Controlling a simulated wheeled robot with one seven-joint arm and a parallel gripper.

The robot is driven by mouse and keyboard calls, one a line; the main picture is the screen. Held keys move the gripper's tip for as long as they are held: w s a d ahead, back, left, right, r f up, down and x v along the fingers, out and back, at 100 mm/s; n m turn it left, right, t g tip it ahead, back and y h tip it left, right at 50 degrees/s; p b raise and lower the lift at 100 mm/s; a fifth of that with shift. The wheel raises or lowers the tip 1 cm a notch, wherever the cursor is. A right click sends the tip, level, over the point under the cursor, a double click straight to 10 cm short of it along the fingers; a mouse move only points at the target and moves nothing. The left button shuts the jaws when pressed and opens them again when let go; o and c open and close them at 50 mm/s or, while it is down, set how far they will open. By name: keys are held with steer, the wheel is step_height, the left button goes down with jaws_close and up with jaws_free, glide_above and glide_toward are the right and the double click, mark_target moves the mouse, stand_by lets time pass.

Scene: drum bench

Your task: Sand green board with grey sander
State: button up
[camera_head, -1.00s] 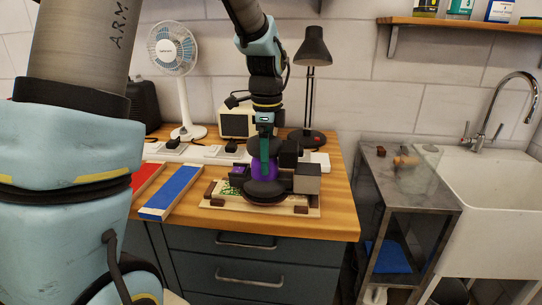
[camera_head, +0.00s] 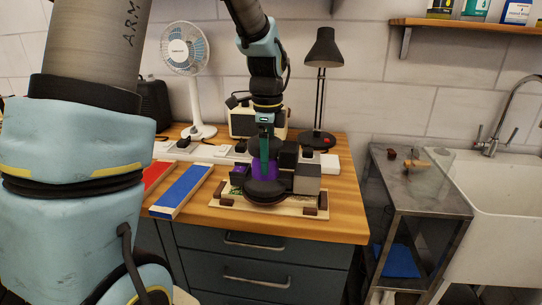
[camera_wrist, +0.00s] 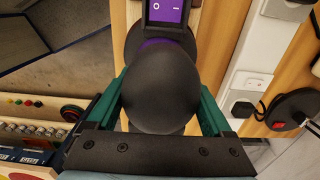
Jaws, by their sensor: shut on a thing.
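My gripper (camera_head: 264,163) is shut on the black rounded top of a sander (camera_head: 265,187). The sander looks purple and black, with a round black base and a grey box (camera_head: 307,180) on its right side. In the wrist view my green fingers (camera_wrist: 162,97) flank the black knob of the sander (camera_wrist: 160,88), and a purple switch panel shows beyond it. The sander sits upright over a board in a pale wooden fixture (camera_head: 285,211) with dark brown blocks. Only a little green of the board (camera_head: 236,191) shows at the left; the sander hides most of it.
A red board (camera_head: 157,174) and a blue board (camera_head: 184,189) lie left on the wooden bench (camera_head: 345,215). A fan (camera_head: 186,60), a lamp (camera_head: 322,75) and power strips stand behind. A metal side table (camera_head: 420,185) and a sink (camera_head: 510,195) are at the right.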

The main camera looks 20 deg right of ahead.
mark_target(256, 155)
steer(key=shift+w+a, duration=0.3)
steer(key=shift+a, duration=0.3)
steer(key=shift+w+a, duration=0.25)
steer(key=shift+a, duration=0.45)
steer(key=shift+w+a, duration=0.1)
steer(key=shift+w+a+p, duration=0.25)
steer(key=shift+w+a, duration=0.05)
steer(key=shift+a, duration=0.4)
steer(key=shift+w+a+p, duration=0.25)
steer(key=shift+w+a, duration=0.05)
steer(key=shift+a, duration=0.4)
steer(key=shift+w+a+r, duration=0.1)
steer(key=shift+a, duration=0.05)
